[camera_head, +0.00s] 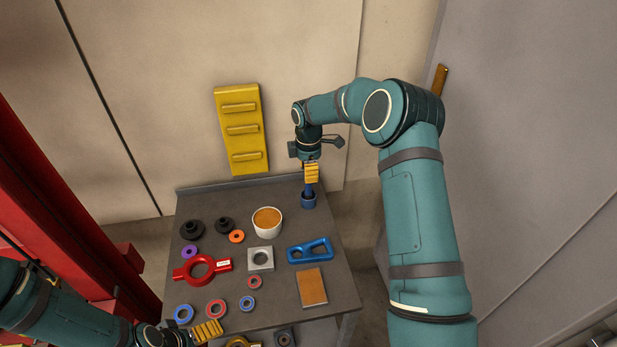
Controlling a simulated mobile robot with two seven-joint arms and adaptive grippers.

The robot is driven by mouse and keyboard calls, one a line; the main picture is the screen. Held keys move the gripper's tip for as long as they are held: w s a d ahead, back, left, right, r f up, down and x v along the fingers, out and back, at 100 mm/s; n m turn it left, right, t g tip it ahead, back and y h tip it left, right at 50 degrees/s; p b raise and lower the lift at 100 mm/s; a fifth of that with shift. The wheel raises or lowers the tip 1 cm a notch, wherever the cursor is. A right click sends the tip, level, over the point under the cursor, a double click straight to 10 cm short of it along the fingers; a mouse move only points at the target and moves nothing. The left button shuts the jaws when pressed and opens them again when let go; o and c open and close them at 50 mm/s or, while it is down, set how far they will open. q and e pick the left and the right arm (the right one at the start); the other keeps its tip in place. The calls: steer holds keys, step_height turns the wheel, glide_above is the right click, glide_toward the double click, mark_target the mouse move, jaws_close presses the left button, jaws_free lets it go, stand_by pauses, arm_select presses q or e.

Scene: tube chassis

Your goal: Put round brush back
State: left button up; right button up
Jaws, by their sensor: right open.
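A small dark blue cup (308,201) stands at the back right of the grey table. A narrow blue shaft (309,187), perhaps the round brush, rises upright from it; any bristles are hidden. My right gripper (311,178) points down with its yellow fingers just above the cup, at the top of the shaft. It is open; I cannot tell whether the fingers touch the shaft. My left gripper (207,330) is low over the table's front left edge, its yellow fingers seen from the side, and its opening is unclear.
On the table (335,272) are a white bowl with orange-brown contents (267,221), a blue bracket (310,250), a red ring with handles (202,269), a grey square block (260,258), a brown block (312,287) and several coloured rings. A yellow rack (241,129) is on the back wall.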

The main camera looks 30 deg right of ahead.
step_height(320, 180, up, 9)
steer(key=shift+r, duration=0.1)
stand_by(0.7)
